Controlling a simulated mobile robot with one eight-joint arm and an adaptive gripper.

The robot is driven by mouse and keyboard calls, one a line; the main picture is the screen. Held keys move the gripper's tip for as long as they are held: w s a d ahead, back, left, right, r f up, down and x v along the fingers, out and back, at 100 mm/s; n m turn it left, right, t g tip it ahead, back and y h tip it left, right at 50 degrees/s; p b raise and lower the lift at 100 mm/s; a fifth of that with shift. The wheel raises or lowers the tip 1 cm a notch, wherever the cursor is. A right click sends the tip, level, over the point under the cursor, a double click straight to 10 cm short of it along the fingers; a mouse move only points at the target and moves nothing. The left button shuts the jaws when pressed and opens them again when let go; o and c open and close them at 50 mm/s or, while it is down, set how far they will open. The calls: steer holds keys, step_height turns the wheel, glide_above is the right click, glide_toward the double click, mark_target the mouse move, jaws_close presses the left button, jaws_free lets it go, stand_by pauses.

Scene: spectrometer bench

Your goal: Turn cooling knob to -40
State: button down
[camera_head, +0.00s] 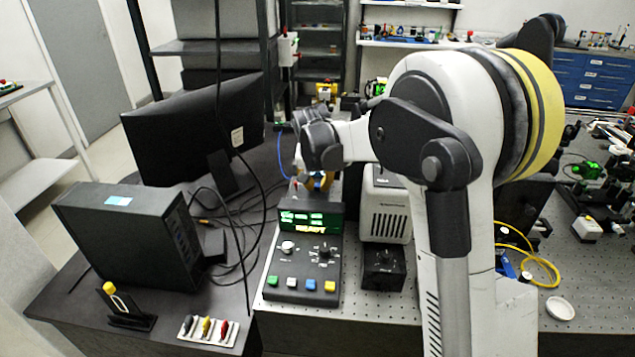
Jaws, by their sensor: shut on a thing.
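A black control box (300,271) stands on the bench in the middle of the head view. It has a lit green display (309,222), a white knob (288,247), a dark knob (327,250) and a row of coloured buttons below them. I cannot read which knob is for cooling, nor any setting. My gripper (318,184) points down just behind the top of the display and is shut on a small part there. Its fingertips and what they hold are mostly hidden; a little orange and blue shows beside them. Both front knobs are clear of the gripper.
A white vented unit (386,209) and a black box (383,268) stand close to the right. A monitor (196,130), a black computer case (128,240) and loose cables are at the left. A small white dish (560,308) lies at the right front.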

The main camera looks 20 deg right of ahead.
steer(key=m+p, duration=0.1)
steer(key=m, duration=0.1)
steer(key=m+g+h+p, duration=0.1)
steer(key=m, duration=0.2)
steer(key=shift+a+m+g+h, duration=0.1)
steer(key=shift+m+g+h, duration=0.2)
steer(key=m+g+p, duration=0.1)
steer(key=m, duration=0.2)
steer(key=m+g+p, duration=0.1)
steer(key=m, duration=0.2)
steer(key=shift+w+h, duration=0.1)
steer(key=shift+h, duration=0.3)
steer(key=m+g+p, duration=0.1)
steer(key=m, duration=0.2)
steer(key=m+g+p, duration=0.1)
steer(key=m, duration=0.2)
steer(key=shift+w+m+g, duration=0.1)
steer(key=shift+m+g, duration=0.2)
steer(key=shift+m, duration=0.1)
steer(key=m+y+p, duration=0.1)
steer(key=m, duration=0.1)
steer(key=m+g+p, duration=0.1)
steer(key=m, duration=0.2)
steer(key=shift+g+y, duration=0.3)
steer(key=shift+y, duration=0.1)
steer(key=shift+m, duration=0.3)
steer(key=c, duration=1.3)
jaws_free()
steer(key=shift+w, duration=0.1)
steer(key=shift+r, duration=0.1)
